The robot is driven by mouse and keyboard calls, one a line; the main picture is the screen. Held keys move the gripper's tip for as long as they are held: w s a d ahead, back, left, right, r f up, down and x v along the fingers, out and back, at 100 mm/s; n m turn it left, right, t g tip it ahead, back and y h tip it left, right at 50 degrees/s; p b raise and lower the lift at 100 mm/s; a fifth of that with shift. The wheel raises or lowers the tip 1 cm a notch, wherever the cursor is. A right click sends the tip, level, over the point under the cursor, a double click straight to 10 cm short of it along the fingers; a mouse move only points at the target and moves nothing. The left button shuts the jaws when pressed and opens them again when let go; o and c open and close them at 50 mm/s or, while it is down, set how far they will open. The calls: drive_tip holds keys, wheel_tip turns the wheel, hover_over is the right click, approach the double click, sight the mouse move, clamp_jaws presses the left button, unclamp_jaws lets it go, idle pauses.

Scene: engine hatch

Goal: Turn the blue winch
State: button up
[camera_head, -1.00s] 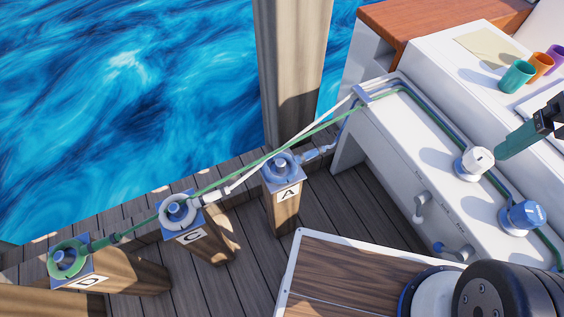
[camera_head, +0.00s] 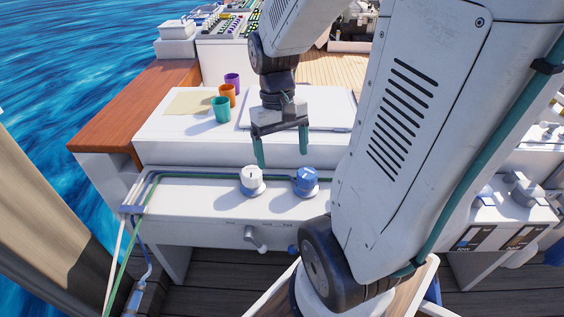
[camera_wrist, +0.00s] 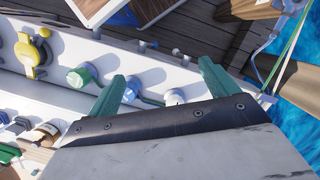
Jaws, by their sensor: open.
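The blue winch (camera_head: 306,179) stands on the white bench ledge in the head view, right of a white winch (camera_head: 252,179). My gripper (camera_head: 282,157) is open and empty, with green fingers pointing down. It hangs above and behind the two winches, apart from both. In the wrist view, my gripper (camera_wrist: 162,70) shows its fingers spread, with the white winch (camera_wrist: 174,97) between them and beyond the tips. A green winch (camera_wrist: 81,77) stands farther left.
Teal (camera_head: 221,109), orange (camera_head: 227,95) and purple (camera_head: 232,80) cups stand on the upper shelf left of my gripper. Blue and green lines run along the ledge (camera_head: 195,178) behind the winches. A grey handle (camera_head: 254,238) sticks out below. My arm covers the ledge's right part.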

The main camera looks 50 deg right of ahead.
hover_over(308, 173)
drive_tip(key=s+a, duration=0.3)
drive_tip(key=a, duration=0.1)
drive_tip(key=w+d+f+x, duration=0.1)
drive_tip(key=w+x, duration=0.2)
drive_tip(key=x, duration=1.4)
drive_tip(key=shift+w+d+f+n+t, duration=0.25)
drive_tip(key=shift+d+f, duration=0.1)
drive_tip(key=shift+d, duration=0.2)
drive_tip(key=shift+w+d+f+n+t, duration=0.25)
drive_tip(key=shift+d+f, duration=0.1)
drive_tip(key=shift+d, duration=0.25)
drive_tip(key=shift+w+d+r+n+t+h, duration=0.1)
drive_tip(key=shift+w+d+n+t+h, duration=0.45)
drive_tip(key=shift+w+d+n, duration=0.45)
drive_tip(key=shift+w+d+f, duration=0.15)
drive_tip(key=shift+d+f, duration=0.05)
drive_tip(key=shift+f, duration=0.05)
wheel_tip(308, 173, down, 7)
drive_tip(key=shift+a+f, duration=0.1)
